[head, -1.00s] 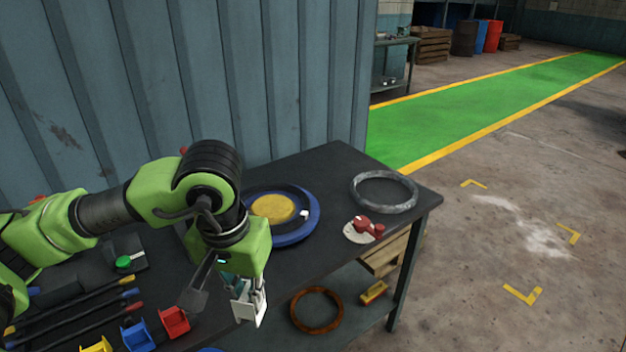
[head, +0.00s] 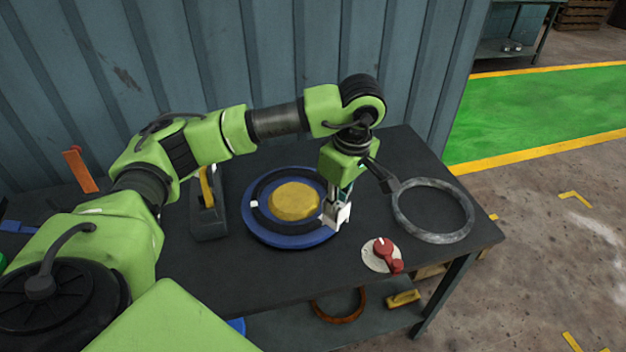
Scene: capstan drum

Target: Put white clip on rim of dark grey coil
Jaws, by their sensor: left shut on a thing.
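The dark grey coil (head: 265,222) is a ring inside a blue round dish (head: 268,238), around a yellow disc (head: 294,200). My left gripper (head: 335,209) points down over the right side of the dish and is shut on the white clip (head: 343,216). The clip is at the coil's right edge in the picture; I cannot tell whether it touches the rim. The gripper hides that part of the coil. A small white piece (head: 254,204) sits on the coil's left side. My right gripper is not in view.
A grey metal ring (head: 433,236) lies at the table's right end. A red handle on a pale disc (head: 382,252) is near the front edge. A dark block with a yellow part (head: 208,215) stands left of the dish. A brown ring (head: 338,312) lies on the lower shelf.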

